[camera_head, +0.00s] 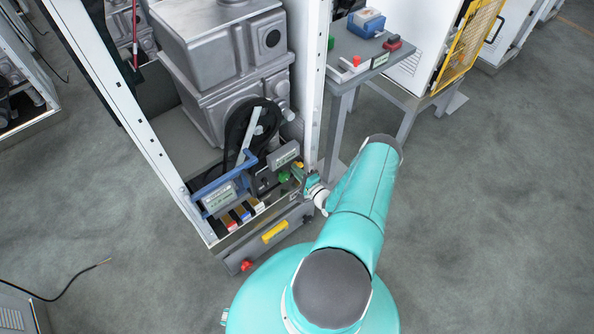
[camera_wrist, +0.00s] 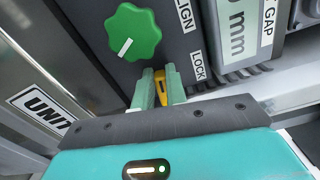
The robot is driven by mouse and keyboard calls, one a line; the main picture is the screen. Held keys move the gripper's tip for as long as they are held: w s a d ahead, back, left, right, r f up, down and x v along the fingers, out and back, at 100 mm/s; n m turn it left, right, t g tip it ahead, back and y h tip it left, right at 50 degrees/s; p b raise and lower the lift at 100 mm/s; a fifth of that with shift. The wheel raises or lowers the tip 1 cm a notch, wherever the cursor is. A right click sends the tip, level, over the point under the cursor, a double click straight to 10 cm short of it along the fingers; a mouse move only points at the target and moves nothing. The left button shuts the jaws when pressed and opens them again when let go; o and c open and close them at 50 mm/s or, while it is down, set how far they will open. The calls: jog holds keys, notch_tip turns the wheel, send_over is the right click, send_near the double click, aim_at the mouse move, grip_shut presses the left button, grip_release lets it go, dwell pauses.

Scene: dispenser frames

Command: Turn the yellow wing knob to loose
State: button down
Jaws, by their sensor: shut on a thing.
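The yellow wing knob (camera_wrist: 161,90) sits on the dark panel near the LOCK label in the wrist view. My gripper (camera_wrist: 160,72) has its two pale green fingers on either side of the knob, shut on it. Only a strip of the knob shows between the fingers, so its full angle is hidden. In the head view my gripper (camera_head: 304,177) reaches the panel at the right of the cabinet opening, and a small bit of yellow shows by its tip.
A green round knob (camera_wrist: 134,33) with a white mark is just above left of my fingers. A grey display box (camera_wrist: 242,35) is at right. In the head view a blue handle (camera_head: 224,181), a black wheel (camera_head: 252,130) and the white cabinet post (camera_head: 314,80) are close by.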

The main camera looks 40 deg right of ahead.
jog(key=shift+f+n, duration=0.15)
jog(key=shift+n, duration=0.85)
jog(key=c, duration=1.7)
grip_release()
jog(key=s+a, duration=0.1)
jog(key=s, duration=1.2)
jog(key=shift+s+a, duration=0.3)
jog(key=shift+s, duration=0.05)
